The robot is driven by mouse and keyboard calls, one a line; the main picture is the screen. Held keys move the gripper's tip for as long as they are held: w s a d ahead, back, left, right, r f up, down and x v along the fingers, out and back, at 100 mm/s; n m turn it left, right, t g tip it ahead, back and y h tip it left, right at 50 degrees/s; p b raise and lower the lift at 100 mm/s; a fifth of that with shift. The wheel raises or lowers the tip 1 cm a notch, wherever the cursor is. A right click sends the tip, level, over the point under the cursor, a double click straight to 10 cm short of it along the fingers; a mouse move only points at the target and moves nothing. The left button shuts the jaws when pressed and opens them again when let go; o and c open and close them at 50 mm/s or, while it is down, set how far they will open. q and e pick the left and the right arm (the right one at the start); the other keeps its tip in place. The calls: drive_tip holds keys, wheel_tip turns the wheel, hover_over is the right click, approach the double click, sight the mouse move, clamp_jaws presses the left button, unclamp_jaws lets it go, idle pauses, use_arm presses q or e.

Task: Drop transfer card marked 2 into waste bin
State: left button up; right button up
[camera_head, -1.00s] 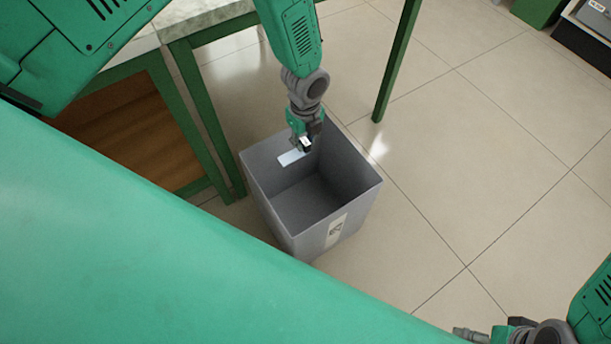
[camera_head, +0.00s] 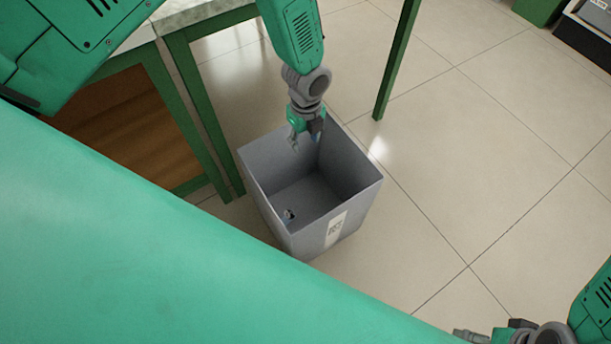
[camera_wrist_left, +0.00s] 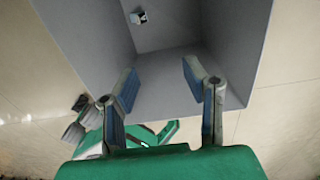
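The grey waste bin (camera_head: 337,232) stands on the floor with its open top up and a pale label on its front wall. My left gripper (camera_head: 305,138) is over the back of the bin's opening. In the left wrist view the fingers of the left gripper (camera_wrist_left: 160,76) are spread with nothing between them. A small white and dark thing (camera_head: 289,214), probably the transfer card, lies low inside the bin. It also shows in the left wrist view (camera_wrist_left: 138,17); its marking is too small to read. My right gripper (camera_head: 478,333) is at the bottom right, its fingers unclear.
A green-framed table (camera_head: 200,105) with a pale top stands left of and behind the bin. One green table leg (camera_head: 396,60) stands behind the bin to the right. A dark-and-grey object (camera_head: 590,32) sits at the far top right.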

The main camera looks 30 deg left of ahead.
use_arm(q)
wheel_tip(320, 180, up, 11)
drive_tip(key=shift+a, duration=0.15)
drive_tip(key=shift+w, duration=0.1)
idle(0.3)
drive_tip(key=shift+f, duration=0.1)
